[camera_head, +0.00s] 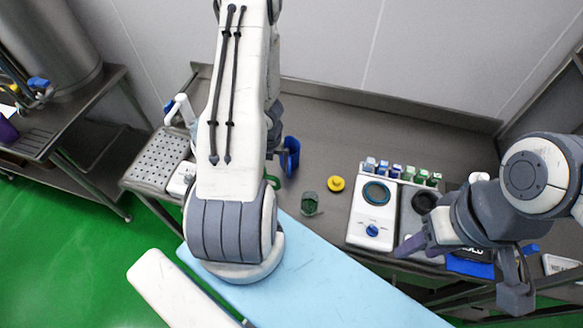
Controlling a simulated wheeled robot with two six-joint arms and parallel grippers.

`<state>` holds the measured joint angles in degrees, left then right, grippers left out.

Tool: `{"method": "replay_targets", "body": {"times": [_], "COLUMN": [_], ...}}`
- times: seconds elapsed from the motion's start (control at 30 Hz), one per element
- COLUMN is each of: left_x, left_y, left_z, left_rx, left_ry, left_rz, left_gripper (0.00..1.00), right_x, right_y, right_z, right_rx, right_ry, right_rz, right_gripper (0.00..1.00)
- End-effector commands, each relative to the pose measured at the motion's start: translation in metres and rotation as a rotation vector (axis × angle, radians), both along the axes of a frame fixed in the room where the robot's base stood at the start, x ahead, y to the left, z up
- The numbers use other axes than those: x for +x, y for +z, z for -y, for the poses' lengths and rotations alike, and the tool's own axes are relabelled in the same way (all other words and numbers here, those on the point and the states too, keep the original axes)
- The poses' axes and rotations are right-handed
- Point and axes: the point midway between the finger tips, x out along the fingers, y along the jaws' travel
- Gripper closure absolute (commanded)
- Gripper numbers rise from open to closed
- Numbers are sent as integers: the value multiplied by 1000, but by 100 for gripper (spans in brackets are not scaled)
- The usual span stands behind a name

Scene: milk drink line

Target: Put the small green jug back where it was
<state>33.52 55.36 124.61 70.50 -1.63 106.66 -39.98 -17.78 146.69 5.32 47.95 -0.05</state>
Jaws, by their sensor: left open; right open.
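A small dark green jug (310,203) stands on the steel table, right of my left arm. No gripper touches it. Another green, curved piece (272,182) shows at the edge of my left arm, which hides the rest of it. My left gripper (277,147) is open and mostly hidden behind my arm, beside a blue jug (290,156); I cannot tell whether they touch. My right gripper (463,268) is open over the table's right front, apart from the green jug.
A yellow round item (336,184), a white scale (372,222) and a row of small blue and green capped items (405,173) lie right of the jug. A perforated tray (158,162) is at the left. A light blue surface (330,285) lies in front.

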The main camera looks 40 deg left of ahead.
Motion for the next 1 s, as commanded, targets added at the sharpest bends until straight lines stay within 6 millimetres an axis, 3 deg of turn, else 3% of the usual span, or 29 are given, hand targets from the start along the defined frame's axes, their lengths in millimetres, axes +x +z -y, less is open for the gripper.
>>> {"method": "replay_targets", "body": {"times": [0.23, 0.37, 0.47, 0.57, 0.6, 0.7, 0.8, 0.83, 0.9, 1.0], "left_x": [6, 45, 76, 78, 69, 30, -22, -38, -71, -105], "left_y": [7, 44, 95, 151, 171, 216, 253, 261, 277, 292], "left_z": [4, 44, 112, 194, 224, 286, 324, 331, 337, 335], "left_rx": [-4, -22, -42, -50, -48, -31, 5, -17, -42, -60], "left_ry": [-54, -417, -945, -1568, -1818, -2438, -3039, 3043, 2703, 2326], "left_rz": [14, 88, 177, 257, 283, 331, 346, -324, -241, -147], "left_gripper": [0, 0, 0, 0, 0, 0, 0, 0, 0, 0], "right_x": [0, 0, 0, 0, 0, 0, 0, 0, 0, 0], "right_y": [0, 1, 1, 0, 0, 0, 0, 0, 0, 0], "right_z": [0, 0, 0, 0, 0, 0, 0, 0, 0, 0], "right_rx": [0, 0, 0, 0, 0, 0, 0, 0, 0, 0], "right_ry": [0, 0, 0, 0, 0, 0, 0, 0, 0, 0], "right_rz": [0, 0, 0, 0, 0, 0, 0, 0, 0, 0], "right_gripper": [50, 50, 50, 50, 50, 50, 50, 50, 50, 50]}}
